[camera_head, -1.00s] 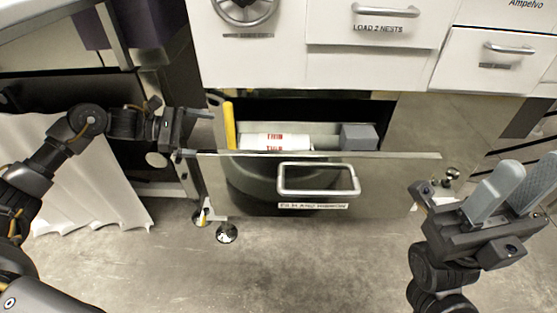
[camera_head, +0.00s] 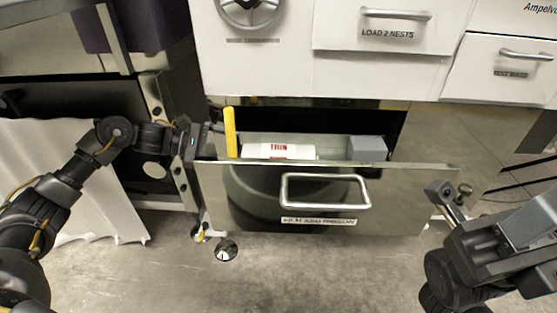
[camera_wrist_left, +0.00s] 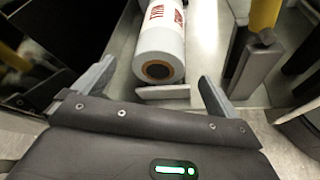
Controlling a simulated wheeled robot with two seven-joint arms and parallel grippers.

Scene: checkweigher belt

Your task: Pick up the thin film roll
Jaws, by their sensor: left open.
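The thin film roll (camera_head: 281,152) is white with red "THIN" lettering and lies in the open drawer (camera_head: 240,205). In the left wrist view the roll (camera_wrist_left: 160,50) points its dark-cored end at my left gripper (camera_wrist_left: 155,85). That gripper is open and empty, its fingers apart on either side of the roll's near end; I cannot tell the exact gap. In the head view my left gripper (camera_head: 200,145) is at the drawer's left end, left of the roll. My right gripper (camera_head: 535,225) is at the lower right, away from the drawer, its fingers unclear.
An upright yellow piece (camera_head: 230,132) stands at the drawer's left end, close to my left gripper. A grey block (camera_head: 367,149) sits right of the roll. The drawer has a metal handle (camera_head: 325,191) in front. Closed white drawers (camera_head: 380,35) are above.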

